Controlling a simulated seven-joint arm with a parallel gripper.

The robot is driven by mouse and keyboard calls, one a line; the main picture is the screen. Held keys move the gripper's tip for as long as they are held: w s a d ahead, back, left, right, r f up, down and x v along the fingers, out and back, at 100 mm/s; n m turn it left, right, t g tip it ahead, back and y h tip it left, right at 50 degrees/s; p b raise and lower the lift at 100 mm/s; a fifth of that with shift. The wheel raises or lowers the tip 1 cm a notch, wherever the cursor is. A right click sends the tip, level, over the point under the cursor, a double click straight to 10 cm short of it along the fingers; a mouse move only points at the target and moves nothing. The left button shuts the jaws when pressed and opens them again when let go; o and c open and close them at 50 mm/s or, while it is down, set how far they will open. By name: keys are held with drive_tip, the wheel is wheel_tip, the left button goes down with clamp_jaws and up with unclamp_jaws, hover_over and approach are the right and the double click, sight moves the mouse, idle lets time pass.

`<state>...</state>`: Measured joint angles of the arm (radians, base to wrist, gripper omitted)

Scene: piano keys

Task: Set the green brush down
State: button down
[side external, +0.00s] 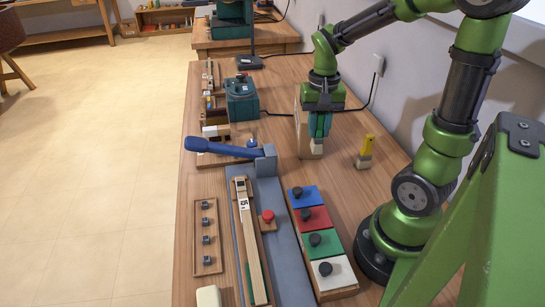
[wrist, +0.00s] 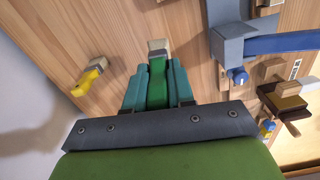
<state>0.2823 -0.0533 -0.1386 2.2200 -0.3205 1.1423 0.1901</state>
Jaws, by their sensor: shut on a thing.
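My gripper (side external: 320,130) points down over the wooden bench and is shut on the green brush. In the wrist view, the green brush (wrist: 157,83) sits between the teal fingertips of my gripper (wrist: 158,88), its pale bristle end pointing away from the wrist. In the side view the brush handle is mostly hidden by the fingers, and only the pale bristle end (side external: 316,149) shows below them. The bristles are close to the bench top (side external: 345,190); I cannot tell whether they touch it.
A yellow brush (side external: 366,152) stands to the right of my gripper. A pale wooden block (side external: 302,135) is just behind and left of it. A blue lever (side external: 220,147), a green machine (side external: 241,98) and a board with coloured knobbed blocks (side external: 312,217) are nearby.

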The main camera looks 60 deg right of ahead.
wheel_tip(320, 180, up, 5)
drive_tip(key=shift+r, duration=0.1)
drive_tip(key=s+d+m, duration=0.3)
drive_tip(key=d+m, duration=1.3)
drive_tip(key=d, duration=0.7)
wheel_tip(320, 180, down, 10)
drive_tip(key=shift+w+d+f, duration=0.85)
drive_tip(key=shift+w+d, duration=0.6)
drive_tip(key=shift+d, duration=0.85)
drive_tip(key=shift+w+d+f, duration=0.85)
drive_tip(key=shift+w+d, duration=0.6)
drive_tip(key=shift+d, duration=0.85)
drive_tip(key=shift+w+d+f, duration=0.85)
drive_tip(key=shift+w+d, duration=0.6)
drive_tip(key=shift+d, duration=0.85)
